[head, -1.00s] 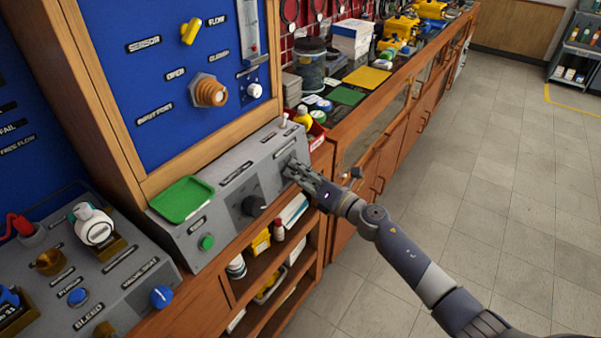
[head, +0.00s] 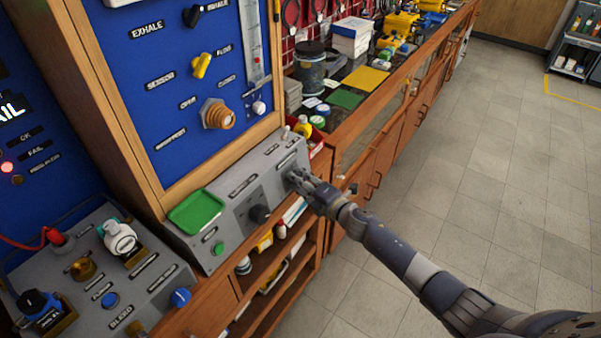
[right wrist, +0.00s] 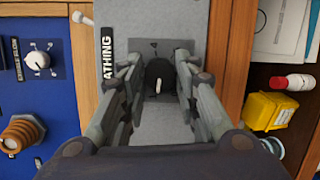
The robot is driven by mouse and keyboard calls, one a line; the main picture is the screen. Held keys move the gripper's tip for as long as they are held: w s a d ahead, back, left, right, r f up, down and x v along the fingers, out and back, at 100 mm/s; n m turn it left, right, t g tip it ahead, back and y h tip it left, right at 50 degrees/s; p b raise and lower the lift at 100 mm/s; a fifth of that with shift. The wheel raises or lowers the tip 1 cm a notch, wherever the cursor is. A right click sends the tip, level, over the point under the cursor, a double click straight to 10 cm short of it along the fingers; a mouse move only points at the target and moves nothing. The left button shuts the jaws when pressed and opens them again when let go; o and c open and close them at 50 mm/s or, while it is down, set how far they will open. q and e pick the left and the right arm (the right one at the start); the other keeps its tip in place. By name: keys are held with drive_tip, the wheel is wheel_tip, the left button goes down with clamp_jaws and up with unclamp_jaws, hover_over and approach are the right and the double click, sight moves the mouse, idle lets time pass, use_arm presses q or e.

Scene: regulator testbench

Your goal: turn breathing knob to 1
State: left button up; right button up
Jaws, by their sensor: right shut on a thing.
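The breathing knob (right wrist: 159,72) is a black knob on a grey panel face, next to a label (right wrist: 107,55) of which "ATHING" can be read in the right wrist view. My right gripper (right wrist: 158,84) is shut on the knob, with one finger on each side. In the head view my right gripper (head: 297,180) is at the right end of the sloped grey console (head: 238,190), and its fingers hide the knob. My left gripper is not in view.
Another black knob (head: 259,214) and a green button (head: 218,248) are on the same console, with a green tray (head: 197,211) on top. A blue panel (head: 165,95) rises behind. Open shelves (head: 280,265) lie below.

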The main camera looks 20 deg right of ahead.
drive_tip(key=shift+r+m+p, duration=0.1)
drive_tip(key=shift+m+p, duration=0.75)
drive_tip(key=shift+m, duration=0.05)
drive_tip(key=o, duration=1.1)
drive_tip(key=v, duration=1.2)
drive_tip(key=shift+r, duration=0.15)
